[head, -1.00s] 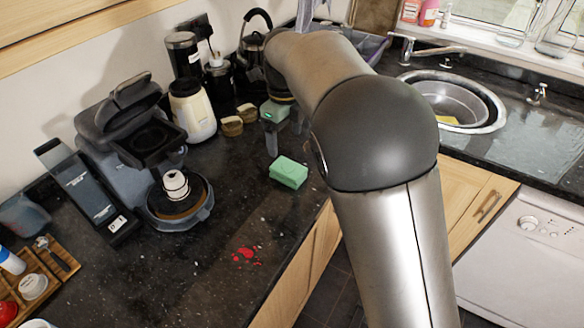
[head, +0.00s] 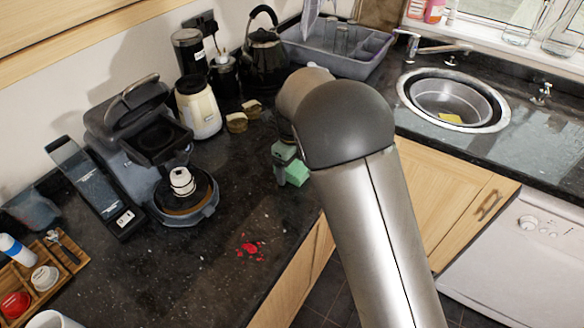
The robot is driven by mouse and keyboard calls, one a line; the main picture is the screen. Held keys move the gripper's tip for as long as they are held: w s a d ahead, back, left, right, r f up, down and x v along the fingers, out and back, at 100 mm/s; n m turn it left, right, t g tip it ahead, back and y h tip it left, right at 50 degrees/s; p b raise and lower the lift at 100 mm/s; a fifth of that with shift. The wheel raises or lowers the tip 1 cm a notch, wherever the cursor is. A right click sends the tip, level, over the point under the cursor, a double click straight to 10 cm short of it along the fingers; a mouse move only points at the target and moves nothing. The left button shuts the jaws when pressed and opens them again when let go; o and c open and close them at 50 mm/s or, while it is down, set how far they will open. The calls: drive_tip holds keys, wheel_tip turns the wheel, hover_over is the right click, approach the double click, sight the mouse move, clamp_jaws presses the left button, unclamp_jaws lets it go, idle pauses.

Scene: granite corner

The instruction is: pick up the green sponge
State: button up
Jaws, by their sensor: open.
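The green sponge (head: 299,174) lies on the dark granite worktop near its front edge, in the middle of the head view. My gripper (head: 283,171) is directly over the sponge's left part in the picture and hides some of it. The gripper is open. One dark finger shows at the sponge's left side; the other finger is hidden. I cannot tell whether the fingers touch the sponge or how high above the worktop they are.
A coffee machine (head: 150,150) stands to the left, with a cream jar (head: 199,108) and small brown pots (head: 237,122) behind. A grey dish rack (head: 345,62) and a sink (head: 454,99) are at the back right. Red spots (head: 250,248) mark the clear worktop in front.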

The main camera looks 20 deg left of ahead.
drive_tip(key=c, duration=1.1)
drive_tip(key=shift+o, duration=0.2)
